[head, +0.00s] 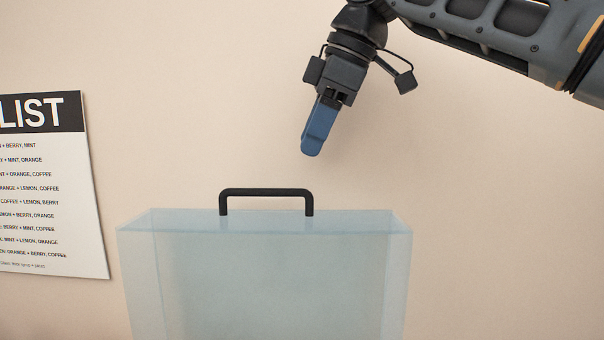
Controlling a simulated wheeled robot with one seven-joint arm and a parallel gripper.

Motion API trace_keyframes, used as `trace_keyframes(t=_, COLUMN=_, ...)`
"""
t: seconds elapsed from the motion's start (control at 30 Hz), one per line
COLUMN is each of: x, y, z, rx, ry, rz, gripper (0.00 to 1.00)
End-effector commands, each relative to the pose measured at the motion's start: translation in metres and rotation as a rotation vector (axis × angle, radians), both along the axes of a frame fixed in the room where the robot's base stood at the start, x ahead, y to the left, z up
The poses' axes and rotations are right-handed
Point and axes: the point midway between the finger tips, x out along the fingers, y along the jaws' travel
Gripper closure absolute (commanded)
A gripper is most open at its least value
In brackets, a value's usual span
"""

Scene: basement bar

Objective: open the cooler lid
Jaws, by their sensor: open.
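The cooler (280,285) is a pale, bluish, see-through box in the lower middle of the head view. Its flat lid (180,222) lies level on top and looks closed. A black bar handle (266,193) stands up from the lid on two short posts. My gripper (312,148) hangs above the handle and slightly to its right, pointing down, with clear air between them. It is open and seen side-on, so one blue finger covers the other. Nothing shows in it. The cooler's bottom is cut off by the frame.
A plain beige wall (200,80) stands behind the cooler. A printed list poster (45,185) with a black header hangs on it at the left edge. The space around the handle and above the lid is free.

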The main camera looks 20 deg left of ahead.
Motion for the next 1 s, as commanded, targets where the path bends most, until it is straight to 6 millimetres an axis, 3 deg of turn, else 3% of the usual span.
trace_keyframes(t=0.5, x=0.003, y=0.027, z=-0.060, rx=-0.002, ry=0.002, rz=0.001, gripper=0.60)
trace_keyframes(t=0.93, x=0.003, y=0.032, z=-0.070, rx=0.001, ry=0.000, rz=0.000, gripper=0.60)
trace_keyframes(t=1.0, x=0.003, y=0.031, z=-0.070, rx=0.001, ry=0.000, rz=0.000, gripper=0.67)
